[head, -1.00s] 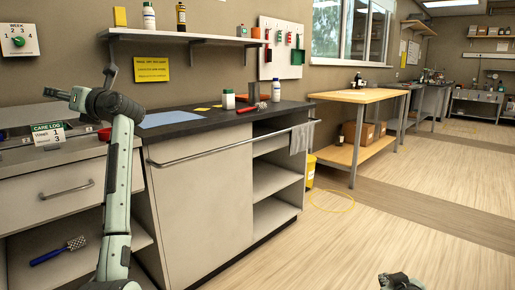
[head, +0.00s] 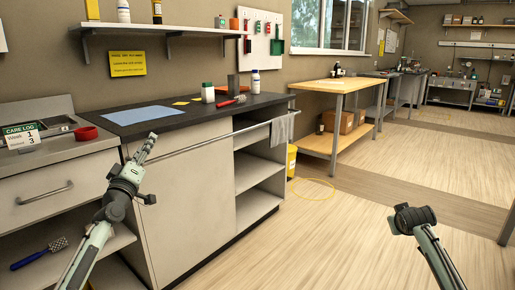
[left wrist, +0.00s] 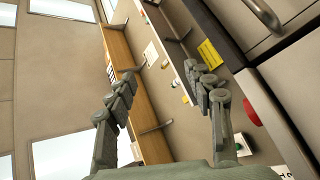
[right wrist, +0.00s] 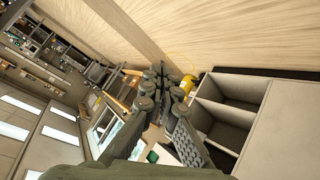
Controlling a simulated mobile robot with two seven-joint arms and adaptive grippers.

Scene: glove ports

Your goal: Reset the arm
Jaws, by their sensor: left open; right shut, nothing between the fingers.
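My left gripper (head: 149,148) is in front of the cabinet below the dark counter in the head view, pointing up and slightly right. In the left wrist view its two fingers (left wrist: 160,82) stand apart with nothing between them; it is open and empty. My right arm (head: 418,222) comes up from the lower right over the bare floor in the head view; its fingers cannot be made out there. In the right wrist view the right gripper's fingers (right wrist: 158,82) are together with nothing held.
The dark counter (head: 165,130) bears a blue sheet (head: 138,116), a white bottle (head: 208,92) and a red-handled brush (head: 232,101). A towel (head: 282,129) hangs on the rail (head: 215,137). A wooden table (head: 335,86) stands behind. The floor (head: 340,240) is open.

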